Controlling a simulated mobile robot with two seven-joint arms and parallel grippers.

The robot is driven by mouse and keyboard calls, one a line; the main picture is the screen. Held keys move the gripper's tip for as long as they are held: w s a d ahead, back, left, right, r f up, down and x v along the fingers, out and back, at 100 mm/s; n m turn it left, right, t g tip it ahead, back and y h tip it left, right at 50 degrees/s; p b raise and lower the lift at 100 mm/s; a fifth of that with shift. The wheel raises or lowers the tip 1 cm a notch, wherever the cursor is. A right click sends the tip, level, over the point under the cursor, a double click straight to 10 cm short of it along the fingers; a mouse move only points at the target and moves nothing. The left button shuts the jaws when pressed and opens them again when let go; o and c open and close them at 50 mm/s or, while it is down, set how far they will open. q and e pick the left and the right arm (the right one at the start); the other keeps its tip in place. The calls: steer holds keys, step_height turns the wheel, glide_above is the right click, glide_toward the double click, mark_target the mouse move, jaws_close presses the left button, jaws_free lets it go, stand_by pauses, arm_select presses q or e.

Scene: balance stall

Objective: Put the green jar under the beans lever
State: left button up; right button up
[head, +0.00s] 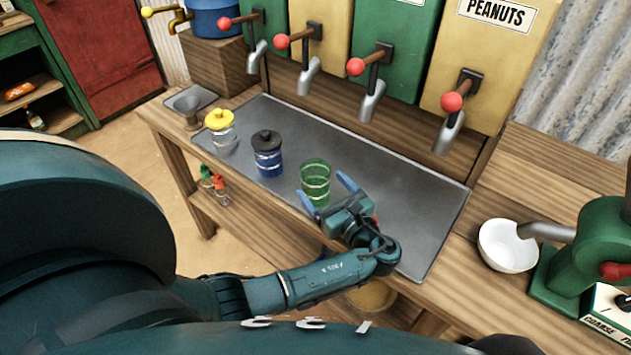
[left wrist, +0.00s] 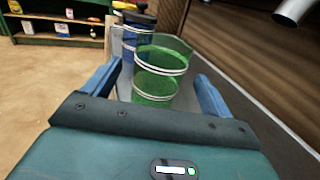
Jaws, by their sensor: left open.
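The green jar (head: 315,183), see-through with pale bands and no lid, stands upright on the grey metal tray (head: 400,215). My left gripper (head: 320,182) is open, its two blue fingers at either side of the jar's near part, with a gap at each side. In the left wrist view the jar (left wrist: 160,75) shows between the fingers (left wrist: 158,72). Several red-knobbed levers with metal spouts line the dispensers behind. Only the peanuts label (head: 496,12) can be read, so I cannot tell which is the beans lever. My right gripper is not in view.
A blue jar with a black lid (head: 267,155) and a clear jar with a yellow lid (head: 222,132) stand left of the green jar. A white bowl (head: 507,246) and a green grinder (head: 590,250) stand at right. The tray's right part is clear.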

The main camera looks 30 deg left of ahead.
mark_target(312, 173)
arm_select(q)
steer(key=x, duration=0.3)
steer(key=p+x, duration=0.1)
steer(key=shift+a+r, duration=0.3)
steer(key=shift+w+a, duration=0.25)
steer(key=shift+a, duration=0.15)
steer(key=shift+c, duration=0.4)
steer(key=c, duration=1.2)
